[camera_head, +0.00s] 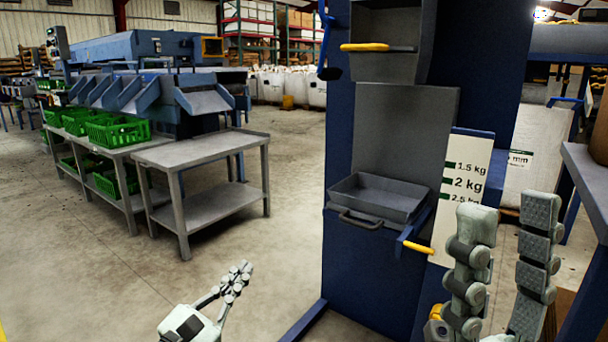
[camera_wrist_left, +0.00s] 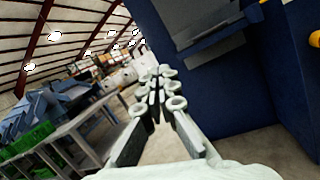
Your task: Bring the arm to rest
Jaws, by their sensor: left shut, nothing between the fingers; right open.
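My left gripper (camera_head: 242,270) is low in the middle of the head view, over bare floor and left of the blue machine. Its fingers are shut together with nothing between them. The left wrist view also shows its shut fingers (camera_wrist_left: 158,78) pointing towards the hall. My right gripper (camera_head: 508,225) is at the lower right of the head view. Its two fingers stand upright and apart, in front of the blue machine, and it is open and empty.
The blue weighing machine (camera_head: 357,270) has a grey tray (camera_head: 378,197), yellow handles and a weight label (camera_head: 465,190). A grey table (camera_head: 205,150) stands at the left, near green crates (camera_head: 118,132). A grey shelf edge (camera_head: 590,185) is at far right. The floor (camera_head: 265,235) between is clear.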

